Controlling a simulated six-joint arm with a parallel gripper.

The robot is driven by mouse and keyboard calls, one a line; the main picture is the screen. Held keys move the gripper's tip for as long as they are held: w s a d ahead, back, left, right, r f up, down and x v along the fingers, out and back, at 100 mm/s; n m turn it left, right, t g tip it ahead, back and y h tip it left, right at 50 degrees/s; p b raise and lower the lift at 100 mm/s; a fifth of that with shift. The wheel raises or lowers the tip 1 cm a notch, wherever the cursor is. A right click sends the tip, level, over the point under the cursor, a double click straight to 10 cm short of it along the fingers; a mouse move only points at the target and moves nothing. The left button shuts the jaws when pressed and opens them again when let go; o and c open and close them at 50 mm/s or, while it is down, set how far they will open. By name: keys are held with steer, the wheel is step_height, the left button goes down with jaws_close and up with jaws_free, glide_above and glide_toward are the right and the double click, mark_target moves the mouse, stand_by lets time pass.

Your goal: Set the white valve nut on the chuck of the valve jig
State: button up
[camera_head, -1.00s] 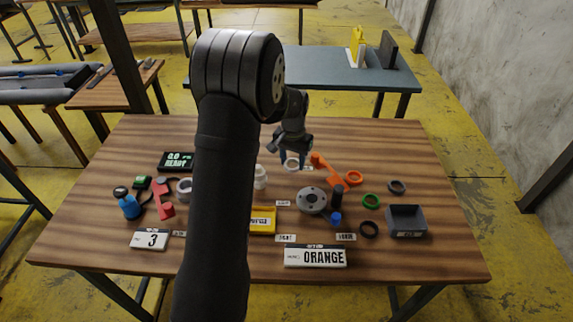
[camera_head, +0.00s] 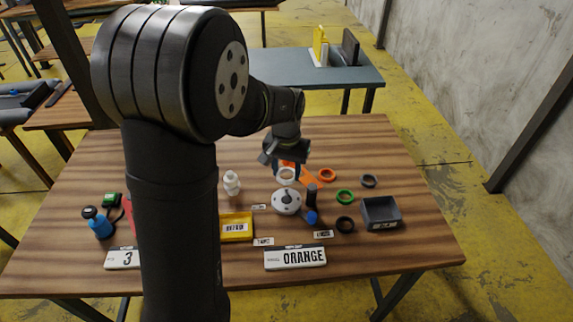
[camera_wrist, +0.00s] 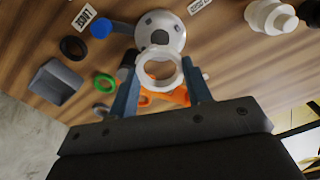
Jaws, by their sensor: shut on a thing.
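The white valve nut (camera_head: 286,183) is a plain white ring held between the two fingers of my gripper (camera_head: 286,172). In the wrist view the nut (camera_wrist: 160,88) sits flat across the fingertips of my gripper (camera_wrist: 158,68), its hole open toward the camera. The valve jig shows as a round pale grey disc with dark spots (camera_head: 286,203), just in front of the nut. It also shows beyond the nut in the wrist view (camera_wrist: 163,30). The nut seems above the table and beside the disc; its exact height is unclear. I cannot pick out the chuck for certain.
An orange tool (camera_wrist: 172,98) lies near the fingers. Orange (camera_head: 327,174), green (camera_head: 345,197) and black rings (camera_head: 345,225), a grey bin (camera_head: 381,214) and a white bottle (camera_head: 232,184) are around.

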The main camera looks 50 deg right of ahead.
mark_target(286, 201)
steer(key=shift+f, duration=4.3)
steer(key=shift+f, duration=0.55)
steer(key=o, duration=1)
steer(key=shift+a, duration=0.1)
steer(key=shift+o, duration=0.8)
steer(key=shift+a+f, duration=0.1)
steer(key=shift+f, duration=0.05)
steer(key=shift+o, duration=1.2)
steer(key=shift+r, duration=0.6)
step_height(286, 201, up, 7)
steer(key=shift+d+r, duration=0.15)
steer(key=shift+d, duration=0.05)
